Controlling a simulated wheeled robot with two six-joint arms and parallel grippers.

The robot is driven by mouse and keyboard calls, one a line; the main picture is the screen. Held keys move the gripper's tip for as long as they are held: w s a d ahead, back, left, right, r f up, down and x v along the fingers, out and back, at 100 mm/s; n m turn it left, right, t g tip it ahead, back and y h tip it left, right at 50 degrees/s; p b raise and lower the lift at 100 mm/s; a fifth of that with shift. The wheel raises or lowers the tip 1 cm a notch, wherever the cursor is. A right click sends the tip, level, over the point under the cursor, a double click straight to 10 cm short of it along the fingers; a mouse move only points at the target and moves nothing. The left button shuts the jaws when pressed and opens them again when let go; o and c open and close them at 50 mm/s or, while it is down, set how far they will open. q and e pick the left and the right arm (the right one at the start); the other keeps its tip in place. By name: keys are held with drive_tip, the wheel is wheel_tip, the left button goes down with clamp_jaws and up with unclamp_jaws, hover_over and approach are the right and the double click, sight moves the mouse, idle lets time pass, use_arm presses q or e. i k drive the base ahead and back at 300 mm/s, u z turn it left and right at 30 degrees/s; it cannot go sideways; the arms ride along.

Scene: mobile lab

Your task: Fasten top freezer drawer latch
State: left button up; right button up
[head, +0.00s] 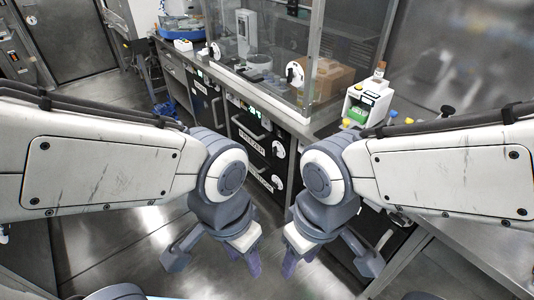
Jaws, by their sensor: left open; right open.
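The freezer (262,152) is a black-fronted unit under the counter, with two stacked drawer fronts. The upper front has a pale bar handle (248,128), a white label and a green lit display (252,111). A white round latch (279,149) sits at the right of the upper drawer. A second white round latch (277,182) sits lower down. Whether either latch is fastened is too small to tell. My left gripper (243,262) and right gripper (299,260) are both open and empty. They point down over the floor in front of the freezer, apart from it.
A glass-sided hood (262,40) with a brown box (330,78) stands on the counter above. A white device (366,100) stands at its right. A metal bench (470,255) edges the right side. The floor (120,250) at left is clear.

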sight(275, 149)
drive_tip(key=z, duration=0.55)
drive_tip(key=i, duration=1)
drive_tip(key=u, duration=1.25)
